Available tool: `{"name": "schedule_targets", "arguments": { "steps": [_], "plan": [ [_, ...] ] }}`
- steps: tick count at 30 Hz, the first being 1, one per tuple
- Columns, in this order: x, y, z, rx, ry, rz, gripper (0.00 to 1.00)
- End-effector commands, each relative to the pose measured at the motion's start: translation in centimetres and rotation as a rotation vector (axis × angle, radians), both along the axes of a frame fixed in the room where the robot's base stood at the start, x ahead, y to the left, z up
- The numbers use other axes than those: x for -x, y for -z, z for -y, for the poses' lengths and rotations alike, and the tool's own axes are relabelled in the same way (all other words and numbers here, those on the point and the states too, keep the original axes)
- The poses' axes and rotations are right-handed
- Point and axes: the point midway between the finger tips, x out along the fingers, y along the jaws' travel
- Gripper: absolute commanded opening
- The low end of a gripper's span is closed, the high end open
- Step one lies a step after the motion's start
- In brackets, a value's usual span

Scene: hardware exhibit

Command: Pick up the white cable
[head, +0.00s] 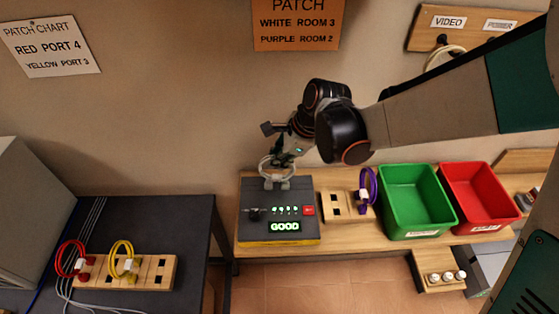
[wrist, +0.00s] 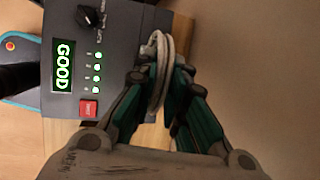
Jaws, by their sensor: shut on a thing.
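The white cable (head: 264,168) is a small coiled loop at the back edge of the dark tester box (head: 262,206). Its ends appear to meet grey connectors on the top of the box. My gripper (head: 281,157) is above the back of the tester, shut on the white cable. In the wrist view the white loop (wrist: 157,48) stands between the fingers of my gripper (wrist: 163,80), which partly hide it. The tester's display reads GOOD, and several green lights are lit beside a red button (head: 308,210).
A purple cable (head: 369,184) sits in a wooden block right of the tester. Green (head: 415,203) and red (head: 478,197) bins stand further right. Red (head: 66,258) and yellow (head: 121,257) cables are on the left table. Another pale coil (head: 444,57) hangs on the wall.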

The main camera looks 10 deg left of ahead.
Motion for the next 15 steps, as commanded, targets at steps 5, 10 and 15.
{"name": "schedule_targets", "arguments": {
  "steps": [5,10,15],
  "plan": [
    [-0.1,-0.5,0.0,0.0,0.0,0.001,0.0],
    [0.0,-2.2,0.0,0.0,0.0,0.001,0.0],
    [0.0,-5.1,0.0,0.0,0.0,0.001,0.0]
  ]
}}
